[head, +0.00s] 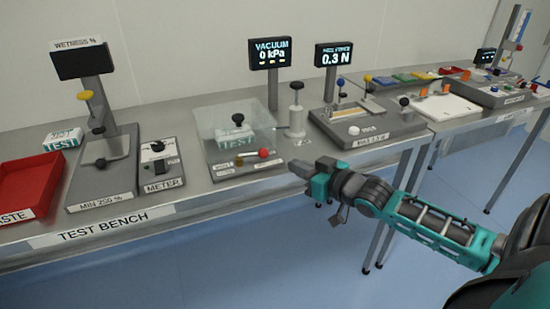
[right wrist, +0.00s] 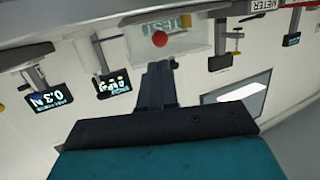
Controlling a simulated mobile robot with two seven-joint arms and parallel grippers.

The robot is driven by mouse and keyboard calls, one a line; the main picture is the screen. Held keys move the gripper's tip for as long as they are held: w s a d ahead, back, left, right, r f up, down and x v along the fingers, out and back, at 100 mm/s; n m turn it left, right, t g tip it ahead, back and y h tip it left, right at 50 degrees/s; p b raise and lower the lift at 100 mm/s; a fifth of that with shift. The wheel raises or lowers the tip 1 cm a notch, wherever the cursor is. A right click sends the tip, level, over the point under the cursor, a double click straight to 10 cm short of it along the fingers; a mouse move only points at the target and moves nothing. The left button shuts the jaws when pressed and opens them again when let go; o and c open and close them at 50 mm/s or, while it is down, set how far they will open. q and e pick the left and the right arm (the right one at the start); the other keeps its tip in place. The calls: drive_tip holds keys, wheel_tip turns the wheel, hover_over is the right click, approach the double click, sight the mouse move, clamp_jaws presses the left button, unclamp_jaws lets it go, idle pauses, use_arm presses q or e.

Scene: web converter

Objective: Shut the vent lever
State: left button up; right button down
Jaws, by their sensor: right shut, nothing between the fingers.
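The vacuum station (head: 222,170) has a clear chamber with a black knob (head: 238,119) on its lid. A red ball knob (head: 263,153) and a yellow knob (head: 239,161) sit at its front edge; the red one looks like the vent lever's end, but its label is too small to read. My right gripper (head: 296,168) is shut and empty, just right of the red knob and apart from it. In the right wrist view the red knob (right wrist: 160,39) shows just beyond the closed fingers (right wrist: 158,72). My left gripper is out of view.
The vacuum display (head: 271,52) reads 0 kPa. A white post with a black top (head: 296,108) and the peel station (head: 368,125) stand to the right. The meter (head: 158,165) is on the left. The floor before the bench is clear.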

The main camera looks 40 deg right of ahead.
sight(266, 154)
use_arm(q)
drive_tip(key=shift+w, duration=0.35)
use_arm(e)
drive_tip(key=shift+x, duration=4.3)
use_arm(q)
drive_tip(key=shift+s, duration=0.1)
use_arm(e)
drive_tip(key=shift+w+a+n+y+b, duration=0.1)
drive_tip(key=shift+w+n+y+b, duration=0.35)
drive_tip(key=shift+b, duration=0.4)
drive_tip(key=shift+n+y+b, duration=0.25)
drive_tip(key=shift+y+b, duration=0.05)
drive_tip(key=shift+y, duration=0.05)
drive_tip(key=shift+w+d+b, duration=0.15)
drive_tip(key=shift+d+b, duration=0.25)
drive_tip(key=shift+d, duration=0.15)
drive_tip(key=shift+w+d, duration=0.3)
drive_tip(key=shift+d, duration=0.1)
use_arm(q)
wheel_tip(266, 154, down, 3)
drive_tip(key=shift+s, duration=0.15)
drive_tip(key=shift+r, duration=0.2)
use_arm(e)
drive_tip(key=shift+r, duration=0.1)
